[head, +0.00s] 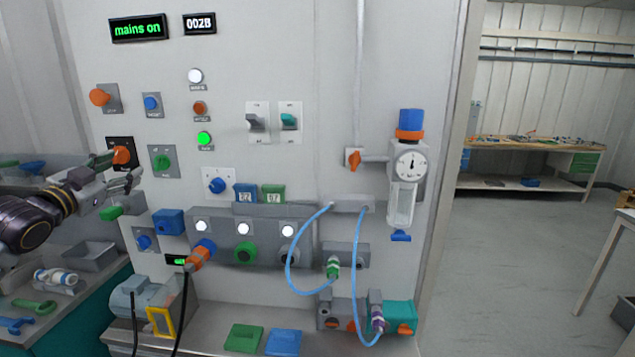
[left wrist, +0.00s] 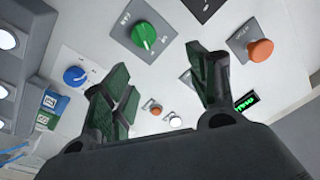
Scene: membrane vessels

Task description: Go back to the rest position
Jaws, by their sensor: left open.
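My left gripper (head: 122,186) is at the left of the head view, in front of the grey control panel (head: 310,60). It is open, and nothing shows between its fingers. In the left wrist view its two dark green fingers (left wrist: 160,82) stand apart, with the panel behind them. An orange rotary knob (head: 122,155) on a black plate shows just above the gripper in the head view. A green knob (head: 162,162) is to its right; a green knob also shows in the left wrist view (left wrist: 144,36). My right gripper is not in view.
A blue box (head: 168,222) sticks out from the panel right of the gripper. Blue hoses (head: 290,265) loop at the panel's lower right. A side bench with a grey tray (head: 92,256) lies below my left arm. Open floor (head: 500,260) is at the right.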

